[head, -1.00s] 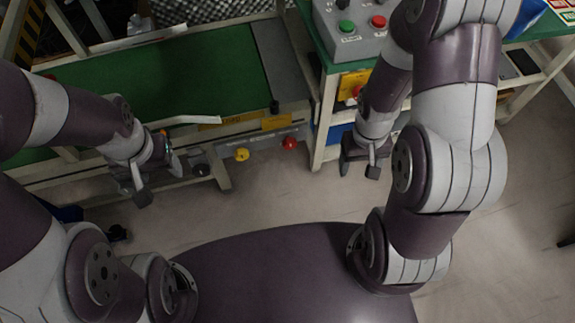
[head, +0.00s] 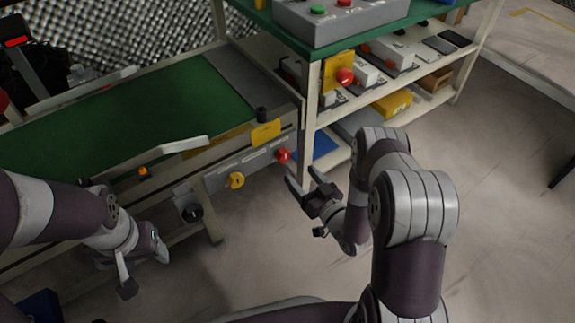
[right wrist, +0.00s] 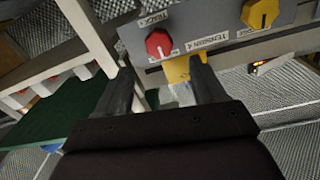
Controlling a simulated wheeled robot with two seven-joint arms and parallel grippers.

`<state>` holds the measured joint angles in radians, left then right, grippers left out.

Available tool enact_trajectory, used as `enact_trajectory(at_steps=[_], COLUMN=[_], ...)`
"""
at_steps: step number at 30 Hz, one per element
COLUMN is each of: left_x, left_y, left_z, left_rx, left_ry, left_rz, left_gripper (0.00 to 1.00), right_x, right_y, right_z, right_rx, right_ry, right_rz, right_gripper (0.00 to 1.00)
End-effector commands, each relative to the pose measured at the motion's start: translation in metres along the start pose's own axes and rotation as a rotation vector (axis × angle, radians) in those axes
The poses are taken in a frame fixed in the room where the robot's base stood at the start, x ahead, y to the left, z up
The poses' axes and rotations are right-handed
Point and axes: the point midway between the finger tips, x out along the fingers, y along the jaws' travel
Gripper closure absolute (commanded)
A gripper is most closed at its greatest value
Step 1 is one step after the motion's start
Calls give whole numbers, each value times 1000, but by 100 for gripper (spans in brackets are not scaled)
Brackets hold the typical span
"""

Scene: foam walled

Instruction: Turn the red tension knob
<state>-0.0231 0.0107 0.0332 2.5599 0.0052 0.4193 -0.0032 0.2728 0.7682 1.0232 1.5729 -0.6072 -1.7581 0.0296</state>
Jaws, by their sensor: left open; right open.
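The red knob (head: 283,155) sits on the grey side panel of the green conveyor, at its right end. In the right wrist view the red knob (right wrist: 158,43) lies just beyond and between my fingertips, beside a label that seems to read TENSION. My right gripper (head: 305,180) is open and empty, close to the knob, apart from it as far as I can tell. The fingers also show in the right wrist view (right wrist: 162,72). My left gripper (head: 143,268) is open and empty, low in front of the conveyor at the left.
A yellow knob (head: 236,180) and a black knob (head: 192,212) are on the same conveyor side. A shelf unit (head: 311,110) stands to the right, carrying a grey button box (head: 350,22) and a red button (head: 345,76) on a yellow plate. Open floor (head: 500,200) lies to the right.

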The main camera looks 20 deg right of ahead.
Motion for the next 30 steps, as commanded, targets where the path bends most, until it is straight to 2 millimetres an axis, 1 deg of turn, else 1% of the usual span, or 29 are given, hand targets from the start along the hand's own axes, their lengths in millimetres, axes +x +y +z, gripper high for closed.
enact_trajectory(at_steps=[1, 6, 9, 13, 20, 21, 23, 24, 25, 26, 30], left_x=[14, 32, 38, 40, 39, 39, 39, 39, 39, 39, 39], left_y=[0, 0, 0, 0, 0, 0, 0, 0, 0, 0, 0], left_z=[2, 4, 5, 5, 5, 5, 5, 5, 5, 5, 5], left_rx=[0, 0, 0, 0, 0, 0, 0, 0, 0, 0, 0], left_ry=[0, -1, -1, 0, 0, 0, 0, 0, 0, 0, 0], left_rz=[0, 0, 0, 0, 0, 0, 0, 0, 0, 0, 0], left_gripper=[39, 39, 39, 39, 39, 39, 39, 39, 39, 39, 39], right_x=[13, 53, 68, 77, 78, 78, 78, 78, 78, 78, 78], right_y=[0, 0, 0, 0, 0, 0, 0, 0, 0, 0, 0], right_z=[7, 6, 5, 2, 1, 1, 1, 1, 1, 1, 1], right_rx=[-3, -2, -1, 1, 2, 1, 1, 1, 1, 1, 3], right_ry=[2, 2, -1, -2, -3, -3, -3, -3, -3, -3, -3], right_rz=[-5, -3, -2, 1, 2, 2, 2, 2, 2, 2, 2], right_gripper=[31, 31, 31, 31, 31, 37, 57, 70, 79, 87, 87])
